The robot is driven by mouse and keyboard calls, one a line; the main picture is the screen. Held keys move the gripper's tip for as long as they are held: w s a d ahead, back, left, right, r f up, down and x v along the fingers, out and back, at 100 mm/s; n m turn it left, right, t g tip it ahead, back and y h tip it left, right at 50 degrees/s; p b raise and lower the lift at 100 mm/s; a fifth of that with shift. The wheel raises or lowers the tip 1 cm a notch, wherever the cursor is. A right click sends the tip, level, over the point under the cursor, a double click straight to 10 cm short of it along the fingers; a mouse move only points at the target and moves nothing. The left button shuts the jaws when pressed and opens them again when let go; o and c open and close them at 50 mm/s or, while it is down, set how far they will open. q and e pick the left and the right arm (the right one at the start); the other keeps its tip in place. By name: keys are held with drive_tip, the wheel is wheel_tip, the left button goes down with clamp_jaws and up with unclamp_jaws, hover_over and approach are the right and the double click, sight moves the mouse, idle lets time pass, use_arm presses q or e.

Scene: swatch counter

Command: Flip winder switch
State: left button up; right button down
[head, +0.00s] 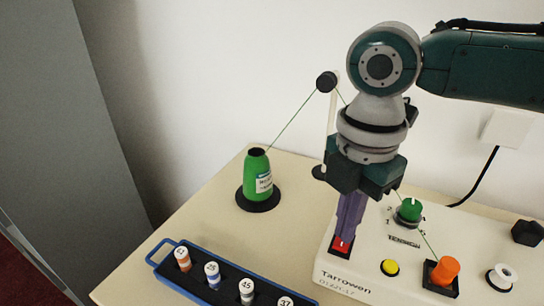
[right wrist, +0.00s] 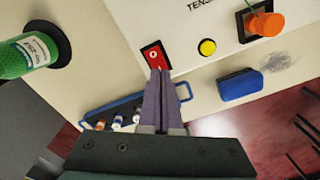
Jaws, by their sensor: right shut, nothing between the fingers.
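The winder (head: 345,283) is a cream box marked "Tarrowen" on the counter at the right. Its red rocker switch (head: 339,243) sits at the box's left front corner. It also shows in the right wrist view (right wrist: 154,52), with a white round mark on it. My right gripper (head: 344,238) points down with its purple fingers shut and empty. The fingertips (right wrist: 160,71) are right at the switch and cover part of it. I cannot tell whether they touch it, or which way the rocker is tilted. My left gripper is in neither view.
Beside the switch are a yellow button (head: 390,267) and an orange bobbin (head: 445,270); a green dial (head: 410,209) is behind. A green thread cone (head: 257,176) stands left. A blue-edged tray (head: 166,266) of spools lies in front. A blue block (right wrist: 240,86) lies near the counter edge.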

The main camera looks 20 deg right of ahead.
drive_tip(key=shift+f, duration=0.35)
drive_tip(key=shift+f+b, duration=0.5)
drive_tip(key=shift+f, duration=0.05)
idle(0.3)
wheel_tip(320, 180, up, 7)
drive_tip(key=p, duration=0.8)
drive_tip(key=shift+r, duration=0.1)
drive_tip(key=shift+a, duration=0.1)
